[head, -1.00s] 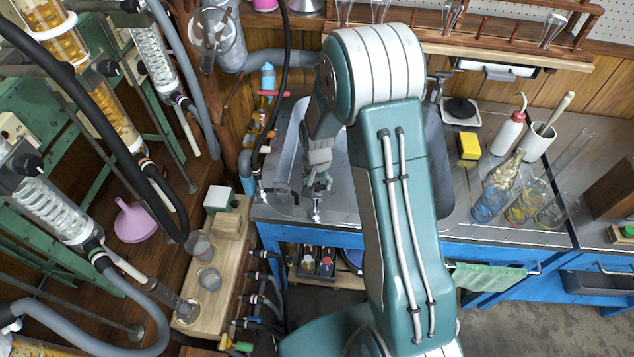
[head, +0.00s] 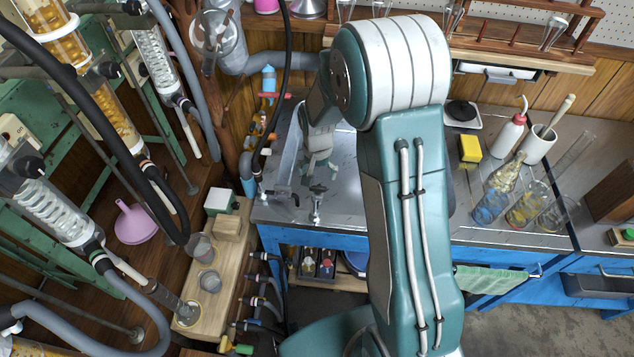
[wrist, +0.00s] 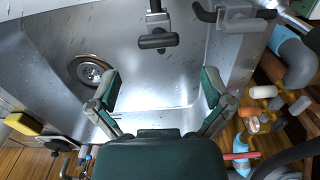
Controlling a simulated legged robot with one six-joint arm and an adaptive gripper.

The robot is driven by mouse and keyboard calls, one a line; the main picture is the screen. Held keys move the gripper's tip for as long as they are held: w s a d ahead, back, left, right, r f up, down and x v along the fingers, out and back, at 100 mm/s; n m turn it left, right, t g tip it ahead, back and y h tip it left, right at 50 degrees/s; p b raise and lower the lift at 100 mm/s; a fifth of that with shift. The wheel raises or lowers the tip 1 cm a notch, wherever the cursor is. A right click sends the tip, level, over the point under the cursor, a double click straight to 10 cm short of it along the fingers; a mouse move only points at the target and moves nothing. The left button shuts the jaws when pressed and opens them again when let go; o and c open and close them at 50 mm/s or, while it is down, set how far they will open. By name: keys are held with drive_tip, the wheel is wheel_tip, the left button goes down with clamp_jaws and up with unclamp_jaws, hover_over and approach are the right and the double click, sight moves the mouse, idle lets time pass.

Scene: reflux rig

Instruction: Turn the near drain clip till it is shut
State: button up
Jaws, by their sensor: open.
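Two small metal fittings sit at the front edge of the sink. One has a T-shaped handle (head: 316,206) and also shows in the wrist view (wrist: 157,38), top middle. The other has a dark lever (head: 280,193) and stands to its left in the head view; in the wrist view it is top right (wrist: 232,14). I cannot tell for sure which is the near drain clip. My gripper (head: 320,166) is above the sink, behind the T-handled fitting and apart from it. In the wrist view its fingers (wrist: 160,86) are spread and empty.
The metal sink (wrist: 185,48) has a round drain (wrist: 90,71). Orange and white valve handles (wrist: 265,91) stand beside the sink. A yellow sponge (head: 470,148) and glass flasks (head: 492,204) are on the right counter. A wooden block with cups (head: 206,312) is front left.

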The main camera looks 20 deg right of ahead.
sight(317, 187)
wheel_tip(317, 187, up, 7)
drive_tip(key=shift+f, duration=0.2)
idle(0.4)
drive_tip(key=s+r+n+t, duration=0.3)
drive_tip(key=s+r, duration=0.7)
drive_tip(key=r, duration=0.5)
drive_tip(key=s+r+n+t, duration=0.1)
drive_tip(key=s+r, duration=0.1)
drive_tip(key=s, duration=0.4)
drive_tip(key=s+r+n+t, duration=0.1)
drive_tip(key=s+r, duration=0.2)
drive_tip(key=s, duration=0.4)
drive_tip(key=shift+s+d+t, duration=0.15)
drive_tip(key=shift+d+t, duration=0.05)
drive_tip(key=shift+t, duration=0.1)
